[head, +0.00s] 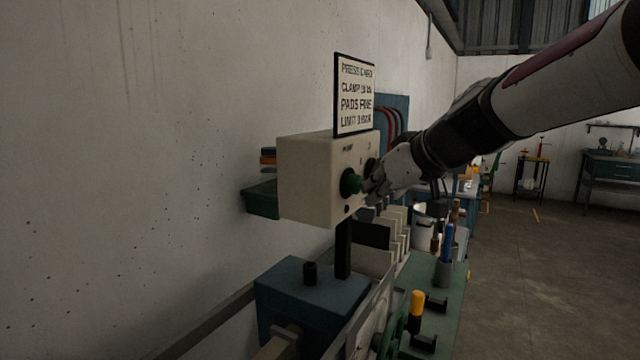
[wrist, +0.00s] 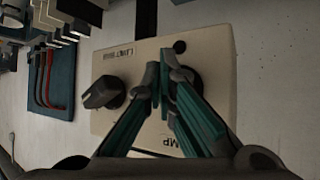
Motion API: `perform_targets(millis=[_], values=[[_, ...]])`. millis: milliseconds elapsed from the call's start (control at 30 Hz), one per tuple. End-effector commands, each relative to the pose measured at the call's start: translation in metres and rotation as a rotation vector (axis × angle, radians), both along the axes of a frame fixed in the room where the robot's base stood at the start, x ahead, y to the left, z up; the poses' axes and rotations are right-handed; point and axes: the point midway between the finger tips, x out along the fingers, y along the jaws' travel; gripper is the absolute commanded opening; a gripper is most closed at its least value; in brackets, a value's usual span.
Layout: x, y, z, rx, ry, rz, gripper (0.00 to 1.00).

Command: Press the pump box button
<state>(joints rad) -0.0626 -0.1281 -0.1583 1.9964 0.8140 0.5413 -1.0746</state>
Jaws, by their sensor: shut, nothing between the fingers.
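The pump box (head: 305,180) is a cream box on a black post by the wall. In the wrist view the box face (wrist: 112,68) appears upside down. My fingertips (wrist: 167,80) lie in front of the button there and hide most of it; only a dark round edge shows beside them.
A black knob (wrist: 101,92) sits beside the button on the same face. A lettered sign (head: 355,95) stands above the box. Below are a blue block (head: 300,290) and a green bench (head: 440,310) crowded with tools. Open floor (head: 540,270) lies to the right.

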Motion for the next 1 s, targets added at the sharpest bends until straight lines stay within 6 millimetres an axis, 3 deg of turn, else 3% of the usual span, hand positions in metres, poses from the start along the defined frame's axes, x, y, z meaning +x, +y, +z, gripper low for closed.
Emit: perform_targets(millis=[1000], values=[[0.0045, 0.0061, 0.0003, 0.000, -0.001, 0.000, 0.00]])
